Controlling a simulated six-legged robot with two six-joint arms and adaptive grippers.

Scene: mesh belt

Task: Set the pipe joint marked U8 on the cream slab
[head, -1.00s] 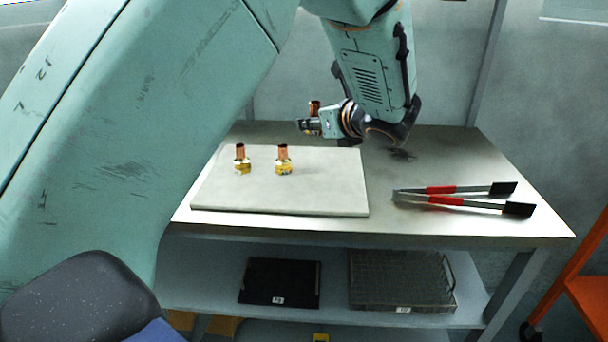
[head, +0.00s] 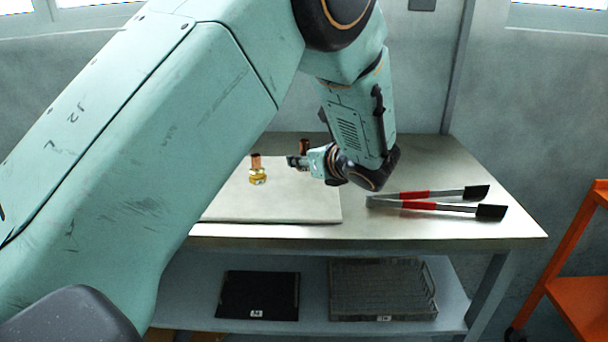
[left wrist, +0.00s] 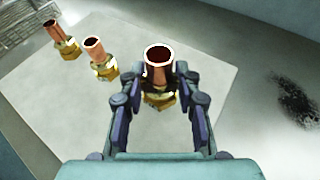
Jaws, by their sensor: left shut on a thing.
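My left gripper (head: 296,161) is shut on a copper and brass pipe joint (left wrist: 159,70), held upright over the cream slab (head: 290,205). The held joint's copper end (head: 304,146) shows above the fingers in the head view. I cannot tell whether its base touches the slab, and no marking is readable on it. Another pipe joint (head: 257,169) stands upright on the slab to the left. In the left wrist view two joints, a nearer one (left wrist: 99,57) and a farther one (left wrist: 62,38), stand on the slab. My right gripper is not in view.
Red-handled tongs (head: 435,200) lie on the metal table (head: 400,228) right of the slab. A black tray (head: 259,294) and a wire basket (head: 382,290) sit on the lower shelf. An orange cart (head: 580,270) stands at the right.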

